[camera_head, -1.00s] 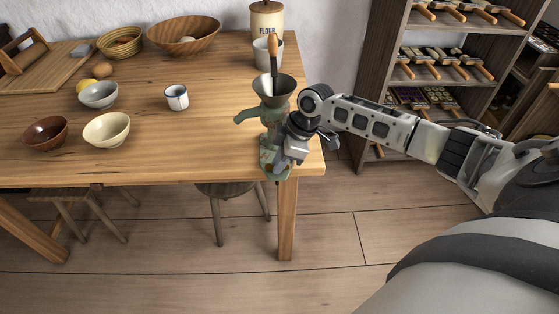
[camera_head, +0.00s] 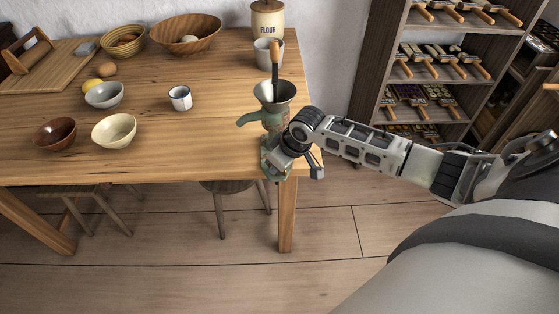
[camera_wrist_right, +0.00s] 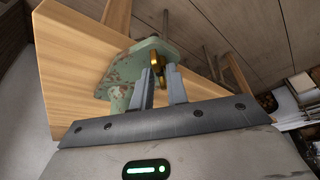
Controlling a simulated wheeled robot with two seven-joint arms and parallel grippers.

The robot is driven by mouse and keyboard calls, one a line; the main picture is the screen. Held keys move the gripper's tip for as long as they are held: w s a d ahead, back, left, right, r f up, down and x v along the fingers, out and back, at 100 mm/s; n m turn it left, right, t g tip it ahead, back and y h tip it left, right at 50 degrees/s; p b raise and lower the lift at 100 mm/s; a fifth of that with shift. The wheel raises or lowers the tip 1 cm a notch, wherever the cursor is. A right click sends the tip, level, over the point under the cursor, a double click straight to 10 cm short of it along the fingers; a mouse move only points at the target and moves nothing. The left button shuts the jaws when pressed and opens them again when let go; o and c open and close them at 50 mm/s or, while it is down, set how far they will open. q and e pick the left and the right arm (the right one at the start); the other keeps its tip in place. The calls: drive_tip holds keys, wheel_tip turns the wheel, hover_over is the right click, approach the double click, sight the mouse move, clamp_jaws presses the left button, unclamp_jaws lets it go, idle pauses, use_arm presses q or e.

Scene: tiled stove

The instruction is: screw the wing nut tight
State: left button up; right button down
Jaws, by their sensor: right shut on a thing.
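The green hand mill (camera_head: 274,119) with its grey metal funnel (camera_head: 274,92) stands at the right front corner of the wooden table. Its worn green clamp (camera_wrist_right: 158,48) shows in the right wrist view at the table edge. The brass wing nut (camera_wrist_right: 157,63) sits at the clamp, partly hidden by my fingers. My right gripper (camera_wrist_right: 163,72) is shut on the wing nut, one grey finger on each side. In the head view, my right gripper (camera_head: 276,160) covers the lower part of the mill and hides the wing nut. My left gripper is out of view.
A white cup (camera_head: 180,98), several bowls and a flour jar (camera_head: 268,20) stand on the table (camera_head: 200,140). A stool (camera_head: 225,186) is under it. A shelf (camera_head: 393,45) with tools stands at the right. The floor in front is clear.

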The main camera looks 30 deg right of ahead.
drive_tip(key=m+h, duration=0.1)
drive_tip(key=m, duration=0.1)
drive_tip(key=m+h, duration=0.1)
drive_tip(key=m, duration=0.2)
drive_tip(key=shift+a+m, duration=0.3)
drive_tip(key=shift+a, duration=0.1)
drive_tip(key=m, duration=0.2)
drive_tip(key=m+h, duration=0.1)
drive_tip(key=m, duration=0.1)
drive_tip(key=m+h, duration=0.1)
drive_tip(key=m, duration=0.1)
drive_tip(key=shift+w+g, duration=0.25)
drive_tip(key=shift+g, duration=0.05)
drive_tip(key=m+g, duration=0.1)
drive_tip(key=m, duration=0.2)
drive_tip(key=m+h, duration=0.1)
drive_tip(key=m, duration=0.1)
drive_tip(key=shift+w+m+g+h, duration=0.2)
drive_tip(key=shift+m+g+h, duration=0.1)
drive_tip(key=shift+m+g, duration=0.1)
drive_tip(key=shift+w+d+m+g, duration=0.15)
drive_tip(key=shift+m+g, duration=0.3)
drive_tip(key=shift+m, duration=0.65)
drive_tip(key=shift+s+d+m+g, duration=0.1)
drive_tip(key=shift+m+g, duration=0.35)
drive_tip(key=shift+m, duration=0.65)
drive_tip(key=c, duration=1.6)
unclamp_jaws()
drive_tip(key=shift+w, duration=0.1)
drive_tip(key=shift+a, duration=0.1)
